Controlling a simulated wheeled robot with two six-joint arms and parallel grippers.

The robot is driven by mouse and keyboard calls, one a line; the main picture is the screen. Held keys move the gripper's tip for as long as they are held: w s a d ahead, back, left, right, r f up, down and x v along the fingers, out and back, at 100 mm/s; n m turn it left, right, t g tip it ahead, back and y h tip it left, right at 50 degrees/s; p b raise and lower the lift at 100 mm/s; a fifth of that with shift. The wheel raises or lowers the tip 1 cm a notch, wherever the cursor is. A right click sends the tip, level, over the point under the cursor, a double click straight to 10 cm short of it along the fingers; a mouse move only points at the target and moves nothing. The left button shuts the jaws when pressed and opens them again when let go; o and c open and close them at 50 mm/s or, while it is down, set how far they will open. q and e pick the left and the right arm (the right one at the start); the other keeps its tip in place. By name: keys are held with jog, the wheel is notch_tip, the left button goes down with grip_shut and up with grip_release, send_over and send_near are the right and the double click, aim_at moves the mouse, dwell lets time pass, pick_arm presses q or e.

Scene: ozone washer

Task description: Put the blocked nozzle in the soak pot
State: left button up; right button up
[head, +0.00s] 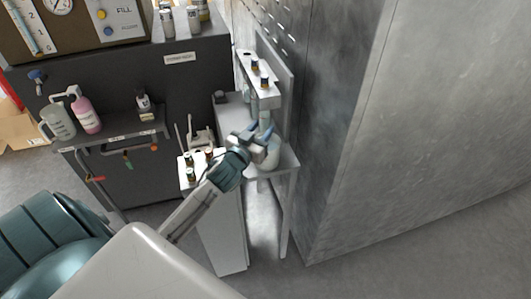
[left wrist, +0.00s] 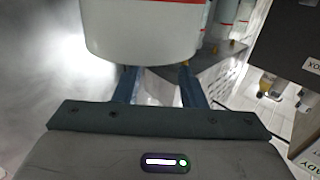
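My left gripper (head: 250,139) reaches over the small grey stand, close to a white rounded vessel (head: 270,157) that is partly hidden behind it. In the left wrist view a large white cylinder with a red band (left wrist: 145,30) fills the top middle and covers the fingertips. Small dark nozzle-like pieces with orange parts stand on the upper white shelf (head: 262,97) and on the lower white tray (head: 186,184). I cannot tell which one is blocked. My right gripper is not in view.
A dark cabinet (head: 110,180) with a shelf stands at the left, holding a pink bottle (head: 86,115) and a clear jug (head: 58,122). A tall grey metal wall (head: 420,110) closes off the right. Open floor (head: 400,262) lies at the front right.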

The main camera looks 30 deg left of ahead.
pick_arm(q)
jog(key=shift+o, duration=0.7)
jog(key=shift+s, duration=0.2)
jog(key=s+b, duration=0.3)
jog(key=s, duration=0.7)
jog(key=shift+s+d, duration=0.2)
jog(key=shift+d, duration=0.2)
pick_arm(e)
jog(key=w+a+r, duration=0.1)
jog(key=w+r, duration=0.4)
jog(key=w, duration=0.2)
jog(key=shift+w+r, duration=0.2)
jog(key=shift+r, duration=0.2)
